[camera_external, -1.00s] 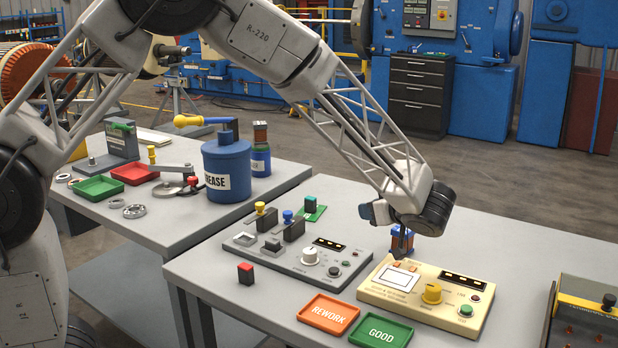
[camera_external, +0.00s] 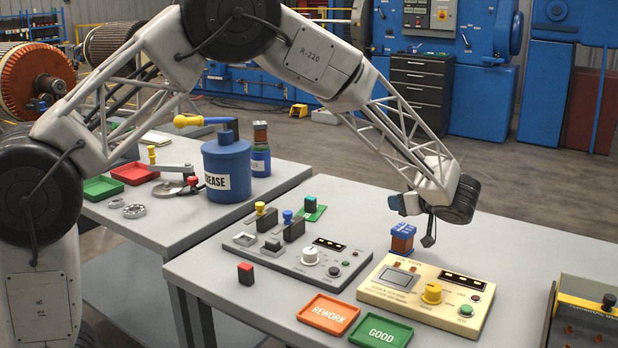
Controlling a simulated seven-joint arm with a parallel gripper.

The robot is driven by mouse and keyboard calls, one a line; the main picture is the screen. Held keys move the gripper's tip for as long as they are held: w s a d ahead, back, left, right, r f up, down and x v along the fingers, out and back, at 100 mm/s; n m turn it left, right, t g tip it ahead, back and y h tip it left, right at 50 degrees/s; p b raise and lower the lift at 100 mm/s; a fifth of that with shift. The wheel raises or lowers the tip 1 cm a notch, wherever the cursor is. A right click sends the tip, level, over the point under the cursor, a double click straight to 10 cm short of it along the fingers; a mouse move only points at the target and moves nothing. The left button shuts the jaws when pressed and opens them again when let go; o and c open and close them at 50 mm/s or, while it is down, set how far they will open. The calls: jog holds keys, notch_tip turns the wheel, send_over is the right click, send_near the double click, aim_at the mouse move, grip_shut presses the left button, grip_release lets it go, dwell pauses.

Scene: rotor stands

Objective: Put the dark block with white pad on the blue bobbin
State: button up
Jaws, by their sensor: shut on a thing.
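The blue bobbin (camera_external: 402,239) stands upright behind the cream tester, with a blue top and brown-copper sides. My gripper (camera_external: 429,229) is just right of the bobbin, close to it in the picture. It is shut on a small dark block (camera_external: 428,241), which hangs tilted at its tip. No white pad shows on this block from here, and the fingers are small and partly hidden by the wrist. I cannot tell exactly how far the block is from the bobbin, but a gap shows between them.
The cream tester (camera_external: 450,310) has a grey screen and a yellow knob. The grey panel (camera_external: 310,271) at left carries dark blocks with yellow and blue knobs. REWORK (camera_external: 327,314) and GOOD (camera_external: 381,332) trays lie in front.

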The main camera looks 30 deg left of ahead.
aim_at(399, 225)
jog(key=shift+f, duration=1.75)
jog(key=shift+f, duration=0.35)
